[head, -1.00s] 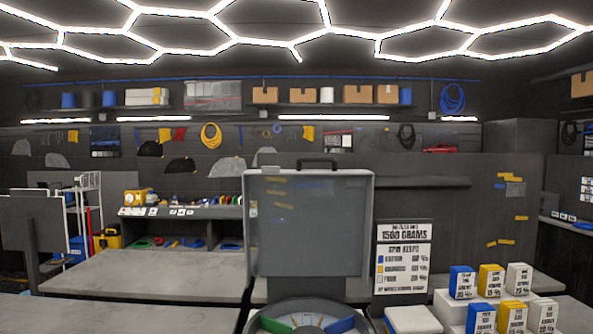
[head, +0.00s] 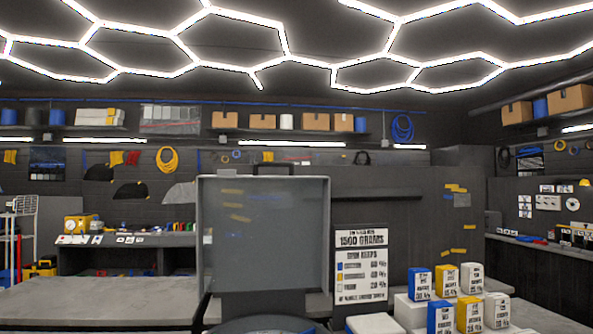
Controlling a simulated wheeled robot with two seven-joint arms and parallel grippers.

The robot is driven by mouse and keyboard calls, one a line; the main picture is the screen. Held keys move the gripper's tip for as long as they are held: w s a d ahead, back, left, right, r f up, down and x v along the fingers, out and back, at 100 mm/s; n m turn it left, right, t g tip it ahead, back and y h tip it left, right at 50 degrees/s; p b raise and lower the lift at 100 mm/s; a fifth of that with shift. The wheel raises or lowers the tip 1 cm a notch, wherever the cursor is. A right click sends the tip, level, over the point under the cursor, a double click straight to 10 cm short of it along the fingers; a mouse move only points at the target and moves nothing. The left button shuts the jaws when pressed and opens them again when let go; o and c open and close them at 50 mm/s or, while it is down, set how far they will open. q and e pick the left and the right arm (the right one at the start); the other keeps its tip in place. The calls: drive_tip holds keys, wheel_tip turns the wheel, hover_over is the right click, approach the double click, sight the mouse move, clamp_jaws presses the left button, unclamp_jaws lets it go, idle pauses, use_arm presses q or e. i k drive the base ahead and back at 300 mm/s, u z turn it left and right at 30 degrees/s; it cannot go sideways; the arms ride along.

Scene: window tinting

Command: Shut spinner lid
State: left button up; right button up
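The spinner's lid (head: 264,240) is a grey square panel with a raised rim. It stands upright and open in the middle of the head view, with a dark handle (head: 287,168) at its top edge. The spinner (head: 265,325) shows only as the curved top of its round rim at the bottom edge of the picture. Its inside is cut off from view. Neither of my grippers is in view.
A sign reading 1500 GRAMS (head: 361,265) stands right of the lid. Several blue, yellow and white labelled blocks (head: 445,281) stand on white steps further right. A grey workbench (head: 100,300) on the left has a clear top.

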sight(221, 173)
drive_tip(key=z, duration=1.15)
drive_tip(key=i, duration=1.15)
drive_tip(key=u, duration=2)
